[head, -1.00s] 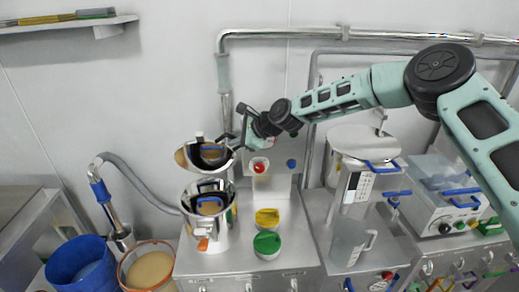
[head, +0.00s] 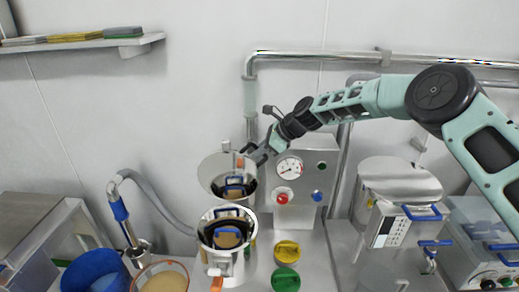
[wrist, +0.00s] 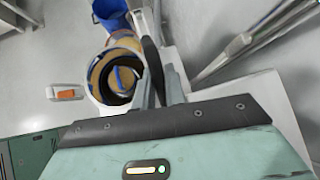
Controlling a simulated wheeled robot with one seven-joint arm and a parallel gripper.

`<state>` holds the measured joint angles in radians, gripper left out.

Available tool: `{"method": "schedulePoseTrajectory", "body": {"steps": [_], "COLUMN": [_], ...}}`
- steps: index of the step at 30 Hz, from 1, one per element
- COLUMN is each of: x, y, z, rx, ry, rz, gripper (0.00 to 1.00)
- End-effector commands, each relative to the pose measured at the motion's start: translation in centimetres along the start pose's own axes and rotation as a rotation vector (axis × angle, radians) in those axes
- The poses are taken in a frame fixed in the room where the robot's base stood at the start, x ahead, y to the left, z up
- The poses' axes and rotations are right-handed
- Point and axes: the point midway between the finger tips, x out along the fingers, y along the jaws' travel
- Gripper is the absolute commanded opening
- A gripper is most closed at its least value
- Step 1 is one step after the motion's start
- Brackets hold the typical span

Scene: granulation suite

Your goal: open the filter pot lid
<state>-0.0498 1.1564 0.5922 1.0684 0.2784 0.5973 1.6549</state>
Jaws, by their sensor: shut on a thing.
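The filter pot (head: 238,264) is a shiny metal cylinder on the bench, with its mouth uncovered and an orange-and-white latch at its front. Its round lid (head: 210,172) stands tilted up and back above the rim, its mirror-like underside facing me. My gripper (head: 262,154) is at the lid's upper right edge, shut on the lid. The exact grip point is small and partly hidden. In the wrist view my gripper (wrist: 158,85) has its fingers close together beside the lid's edge, and the open pot (wrist: 103,72) shows to their left.
A control box with a gauge (head: 298,172) stands close right of the lid. Yellow (head: 287,250) and green (head: 286,279) knobs sit in front. A grey hose (head: 160,200) and blue tub (head: 95,272) are at the left. A metal pipe (head: 250,100) runs behind.

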Motion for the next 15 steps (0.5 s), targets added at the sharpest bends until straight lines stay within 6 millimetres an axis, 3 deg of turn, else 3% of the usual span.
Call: {"method": "schedulePoseTrajectory", "body": {"steps": [6,7,8,15], "x": [0.21,0.21,0.22,0.14], "y": [0.14,0.15,0.15,0.1], "z": [-0.5,-0.51,-0.51,-0.32], "rx": [0.001,0.001,0.001,0.001], "ry": [0.007,0.007,0.007,0.004], "rz": [0.004,0.004,0.004,0.002], "gripper": [0.0,0.18,0.26,0.29]}}
